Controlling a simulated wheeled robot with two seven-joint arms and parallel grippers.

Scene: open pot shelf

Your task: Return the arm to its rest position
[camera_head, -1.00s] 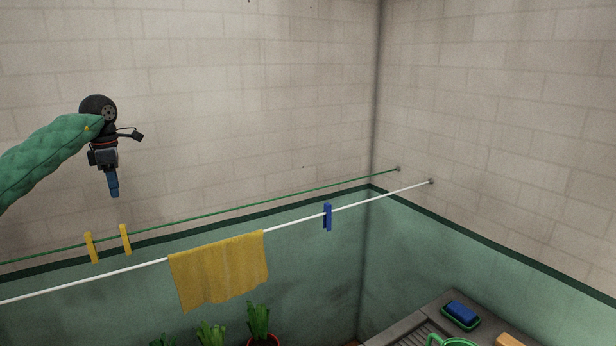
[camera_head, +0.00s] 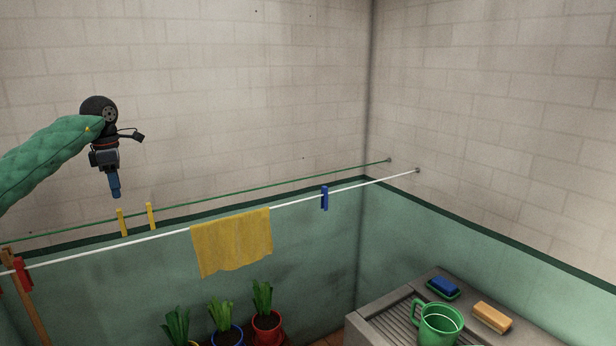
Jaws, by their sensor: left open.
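My left arm, in a green quilted sleeve, comes in from the left edge. My left gripper (camera_head: 115,186) hangs downward in front of the pale brick wall, above the clotheslines. Its blue fingers are seen edge-on. It is open and nothing shows in it. It is apart from the lines and pegs in the picture. My right gripper is not in view.
A white line (camera_head: 296,204) carries a yellow cloth (camera_head: 232,243), a blue peg (camera_head: 324,198) and a red peg (camera_head: 22,271). A green line (camera_head: 240,193) holds two yellow pegs (camera_head: 123,222). Potted plants (camera_head: 266,322) stand below. A sink (camera_head: 385,312) bears a green mug (camera_head: 438,325).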

